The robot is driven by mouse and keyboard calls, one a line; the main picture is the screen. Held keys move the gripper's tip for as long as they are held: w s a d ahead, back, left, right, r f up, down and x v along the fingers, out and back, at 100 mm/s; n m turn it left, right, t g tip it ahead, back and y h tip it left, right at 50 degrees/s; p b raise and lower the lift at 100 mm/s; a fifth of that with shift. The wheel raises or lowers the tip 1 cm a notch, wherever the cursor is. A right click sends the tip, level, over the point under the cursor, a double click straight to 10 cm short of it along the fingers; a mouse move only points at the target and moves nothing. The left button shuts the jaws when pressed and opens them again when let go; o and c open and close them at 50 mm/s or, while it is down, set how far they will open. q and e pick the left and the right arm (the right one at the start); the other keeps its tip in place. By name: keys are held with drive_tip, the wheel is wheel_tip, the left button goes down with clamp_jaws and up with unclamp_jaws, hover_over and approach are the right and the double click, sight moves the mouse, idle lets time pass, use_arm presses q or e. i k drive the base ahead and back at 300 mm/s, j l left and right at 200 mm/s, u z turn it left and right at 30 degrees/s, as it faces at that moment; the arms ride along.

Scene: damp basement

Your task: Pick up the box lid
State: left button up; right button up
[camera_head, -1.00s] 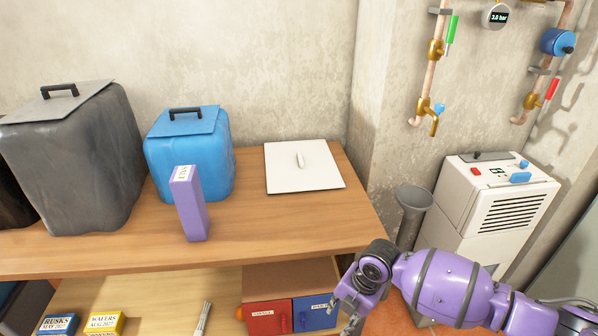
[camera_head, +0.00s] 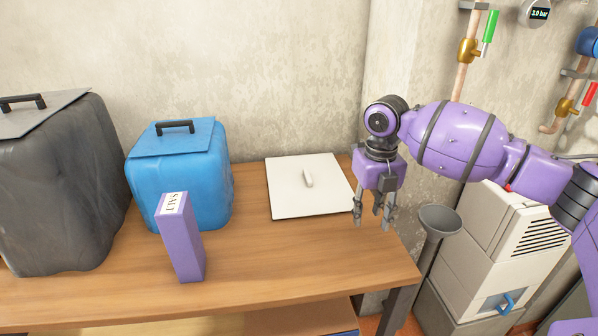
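The box lid (camera_head: 290,198) is a flat white square with a small upright handle (camera_head: 308,178) at its middle. It lies on the wooden table (camera_head: 270,270) near the wall. My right gripper (camera_head: 373,222) points down just right of the lid, its fingers spread and empty. One fingertip shows close to the lid's right edge; I cannot tell whether they touch. My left gripper is out of view.
A blue canister (camera_head: 185,180) and a purple salt box (camera_head: 180,240) stand left of the lid. A dark grey canister (camera_head: 60,190) is farther left. A grey funnel (camera_head: 440,222) and a white machine (camera_head: 480,245) are at the right.

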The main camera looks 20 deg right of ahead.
sight(313, 184)
drive_tip(key=i, duration=1.05)
